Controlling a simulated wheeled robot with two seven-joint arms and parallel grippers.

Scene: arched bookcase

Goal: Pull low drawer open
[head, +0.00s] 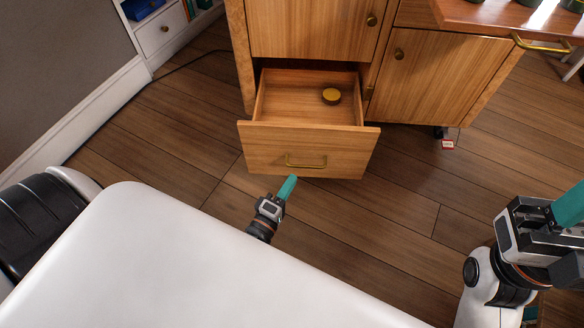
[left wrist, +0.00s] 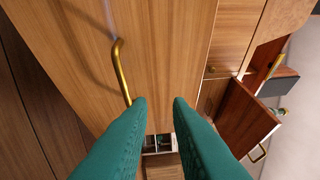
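The low drawer (head: 268,150) is pulled well out of the wooden cabinet, with its inside showing in the head view. My left gripper (head: 288,187) is just in front of the drawer, below and left of the handle. In the left wrist view its teal fingers (left wrist: 159,103) are apart with nothing seen between them. The handle (left wrist: 121,70) shows left of the gap, its lower end by the left fingertip; contact is unclear. My right gripper (head: 566,207) is at the right edge, its opening unclear.
A desk top (head: 490,14) juts out at upper right. A small red item (head: 447,144) lies on the floor. Bare floor surrounds the drawer front.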

